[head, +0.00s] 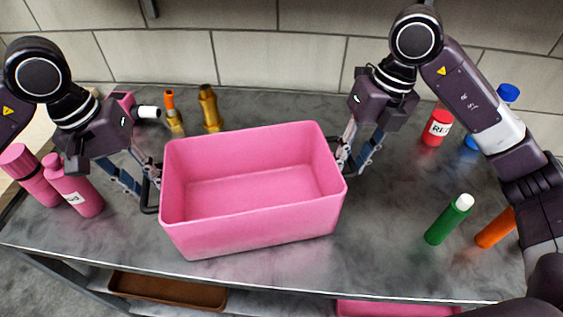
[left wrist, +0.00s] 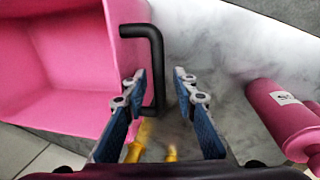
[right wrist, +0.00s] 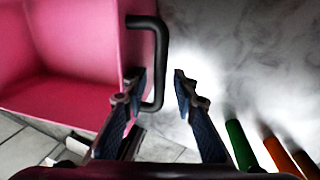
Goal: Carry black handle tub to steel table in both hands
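The pink tub (head: 255,235) with black handles stands upright and empty on a grey marbled counter (head: 390,265). My left gripper (head: 150,175) is at its left end. In the left wrist view, the open fingers (left wrist: 158,88) are on either side of the black handle (left wrist: 157,65), with a gap on the outer side. My right gripper (head: 348,160) is at the right end. In the right wrist view, its open fingers (right wrist: 158,88) likewise straddle the other handle (right wrist: 161,60). I cannot tell whether any finger touches a handle. No steel table is clearly identifiable.
Pink bottles (head: 78,190) stand left. An orange-capped bottle (head: 173,115) and a gold bottle (head: 210,110) stand behind the tub. A red jar (head: 437,127), a green bottle (head: 449,220) and an orange bottle (head: 495,229) are right. A tiled wall (head: 270,60) closes the back.

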